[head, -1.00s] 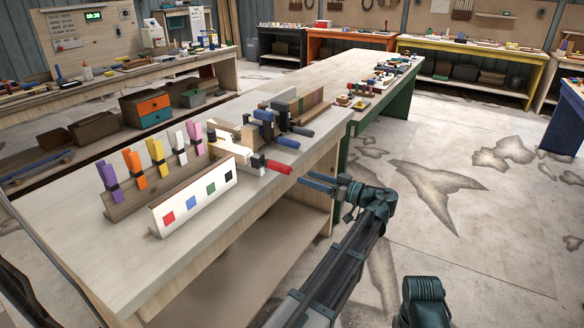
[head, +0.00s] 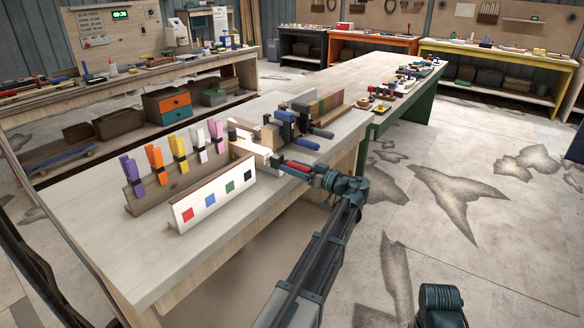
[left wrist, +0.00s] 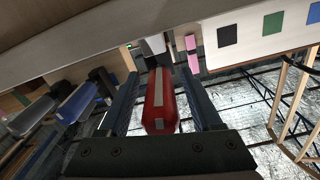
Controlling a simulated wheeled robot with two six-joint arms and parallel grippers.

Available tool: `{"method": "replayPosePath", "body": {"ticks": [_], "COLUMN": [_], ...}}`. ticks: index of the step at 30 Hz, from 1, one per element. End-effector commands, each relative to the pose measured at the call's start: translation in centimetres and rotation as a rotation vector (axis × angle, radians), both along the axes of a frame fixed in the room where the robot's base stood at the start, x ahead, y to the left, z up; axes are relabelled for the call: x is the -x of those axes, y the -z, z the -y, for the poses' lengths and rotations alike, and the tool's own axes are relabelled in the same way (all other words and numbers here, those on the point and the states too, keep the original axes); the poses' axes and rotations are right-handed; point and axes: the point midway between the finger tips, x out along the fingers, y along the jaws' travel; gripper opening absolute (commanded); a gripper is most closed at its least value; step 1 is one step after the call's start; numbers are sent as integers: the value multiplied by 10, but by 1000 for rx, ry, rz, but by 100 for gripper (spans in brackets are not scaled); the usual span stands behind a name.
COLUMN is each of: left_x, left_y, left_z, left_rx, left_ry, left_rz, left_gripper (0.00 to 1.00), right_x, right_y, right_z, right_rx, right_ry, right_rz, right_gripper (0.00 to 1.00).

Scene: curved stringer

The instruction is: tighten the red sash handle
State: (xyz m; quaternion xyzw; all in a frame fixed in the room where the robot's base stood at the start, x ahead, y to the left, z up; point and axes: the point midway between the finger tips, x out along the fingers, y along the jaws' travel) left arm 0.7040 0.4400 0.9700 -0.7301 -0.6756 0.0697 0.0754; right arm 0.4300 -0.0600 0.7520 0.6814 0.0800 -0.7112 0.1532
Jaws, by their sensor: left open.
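The red sash handle (head: 297,165) sticks out past the front edge of the bench, at the end of a clamp. In the left wrist view the red handle (left wrist: 159,100) lies lengthwise between my two dark fingers, with a gap on each side. My left gripper (head: 304,171) is open around it and not closed on it. The gripper (left wrist: 163,98) also shows in the left wrist view. The head view partly hides the handle behind the fingers.
A blue handle (head: 304,143) and a dark grey handle (head: 322,133) stick out close beside the red one. A white board with coloured squares (head: 213,196) and a rack of coloured clips (head: 182,172) stand on the bench (head: 100,215). Open floor lies to the right.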

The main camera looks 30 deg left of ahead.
Motion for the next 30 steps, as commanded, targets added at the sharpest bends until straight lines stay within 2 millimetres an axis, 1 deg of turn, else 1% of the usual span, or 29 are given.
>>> {"method": "replayPosePath", "body": {"ticks": [4,12,14,15,23,24,30], "left_x": [-1,-1,-1,-1,-1,-1,-1], "left_y": [0,0,0,0,0,0,0], "left_z": [-6,-7,-7,-7,-7,-7,-7], "left_rx": [0,0,0,0,0,0,0], "left_ry": [1,1,1,1,1,1,1], "left_rz": [0,0,0,0,0,0,-3], "left_gripper": [66,66,57,50,3,0,0], "right_x": [0,0,0,0,0,0,0], "right_y": [0,0,0,0,0,0,0], "right_z": [0,0,0,0,0,0,0], "right_rx": [0,0,0,0,0,0,0], "right_ry": [0,0,0,0,0,0,0], "right_rz": [0,0,0,0,0,0,0], "right_gripper": [50,50,50,50,50,50,50]}}
